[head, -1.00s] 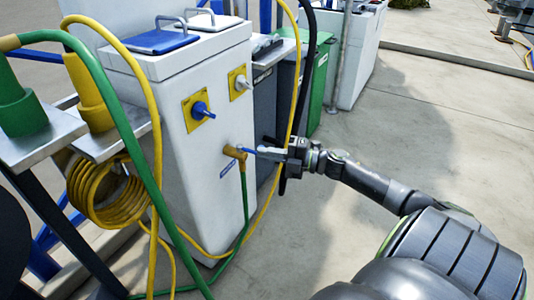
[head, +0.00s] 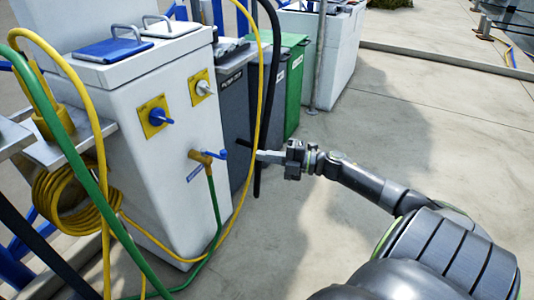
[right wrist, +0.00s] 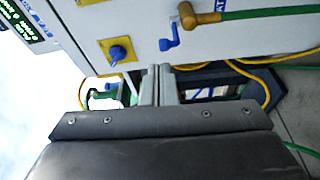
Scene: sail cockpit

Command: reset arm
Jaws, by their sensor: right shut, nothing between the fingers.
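My right gripper (head: 262,156) is shut and empty. It is held out in front of the white pedestal (head: 175,210), to the right of the brass tap with a blue handle (head: 207,157), with a gap between them. In the right wrist view the shut fingers (right wrist: 158,84) point toward the pedestal, and the brass tap (right wrist: 200,17) with its blue handle (right wrist: 170,32) is above and right of them. A green hose is on the tap. My left gripper is not in view.
A blue knob on a yellow plate (head: 155,117) and a white knob (head: 203,88) are on the pedestal. A yellow hose (head: 264,100) hangs close to the gripper. A coiled yellow hose (head: 70,200) hangs at left. Grey and green bins (head: 297,85) stand behind. Open concrete (head: 440,120) lies right.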

